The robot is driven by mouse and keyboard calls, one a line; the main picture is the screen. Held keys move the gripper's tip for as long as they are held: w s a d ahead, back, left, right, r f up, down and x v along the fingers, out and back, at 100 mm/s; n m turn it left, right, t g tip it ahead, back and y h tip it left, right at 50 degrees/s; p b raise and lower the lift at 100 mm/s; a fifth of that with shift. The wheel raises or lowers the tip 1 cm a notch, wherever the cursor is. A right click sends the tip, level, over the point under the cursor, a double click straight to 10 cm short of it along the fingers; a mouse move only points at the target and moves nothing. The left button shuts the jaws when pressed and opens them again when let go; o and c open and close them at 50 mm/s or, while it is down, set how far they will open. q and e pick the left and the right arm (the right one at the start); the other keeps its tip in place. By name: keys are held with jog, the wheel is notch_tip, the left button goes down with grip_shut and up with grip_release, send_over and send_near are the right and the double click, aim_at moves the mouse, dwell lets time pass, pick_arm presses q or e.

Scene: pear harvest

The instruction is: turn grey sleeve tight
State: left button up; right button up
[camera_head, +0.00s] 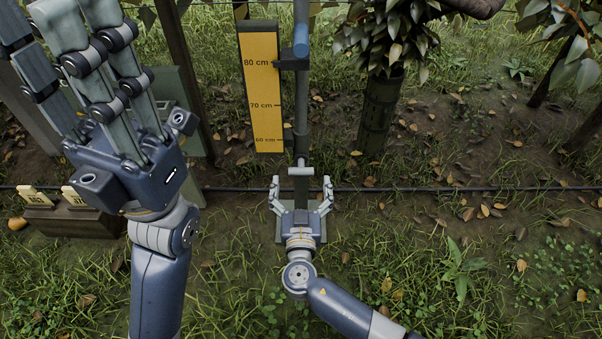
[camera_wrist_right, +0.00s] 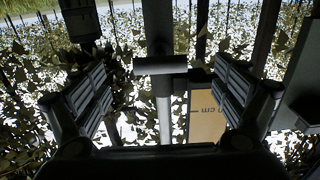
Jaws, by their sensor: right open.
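A grey post (camera_head: 301,110) stands upright in the middle of the head view. A grey piece with a short crossbar (camera_head: 301,171) is low on it, and this looks like the grey sleeve. The crossbar (camera_wrist_right: 160,66) and the grey tube (camera_wrist_right: 163,105) also show in the right wrist view. My right gripper (camera_head: 301,188) is open, its fingers apart on either side of the post, with nothing visibly gripped. In the wrist view the tube lies between the fingers, clear of both. My left gripper (camera_head: 88,70) is raised at upper left; its fingertips are cut off or overlap.
A trunk (camera_head: 378,110) stands to the right. A dark hose (camera_head: 450,189) crosses behind. A box with tags (camera_head: 75,222) sits at left. Grass in front is open.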

aim_at(301, 174)
jog(key=shift+w+b, duration=0.4)
jog(key=shift+w, duration=2)
jog(key=c, duration=1.1)
